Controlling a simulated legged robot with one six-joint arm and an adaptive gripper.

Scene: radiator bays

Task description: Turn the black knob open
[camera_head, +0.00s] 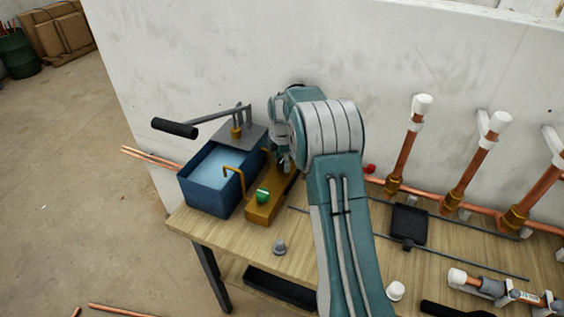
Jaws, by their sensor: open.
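I cannot make out the black knob for certain; my arm covers part of the bench and wall behind it. My gripper (285,165) points down beside the back end of a brass-coloured block (262,213), and is partly hidden by my own wrist. It is open, and I see nothing between its fingers. A green knob (263,195) sits on the front part of the block. A small red knob (369,168) shows by the wall, just right of my arm.
A blue water tank (199,196) with a black-gripped lever (175,128) stands left of the block. Copper pipes with white caps (422,104) rise along the wall at right. A grey fitting (279,247), a black tray (408,224) and a white cap (396,291) lie on the wooden bench (235,245).

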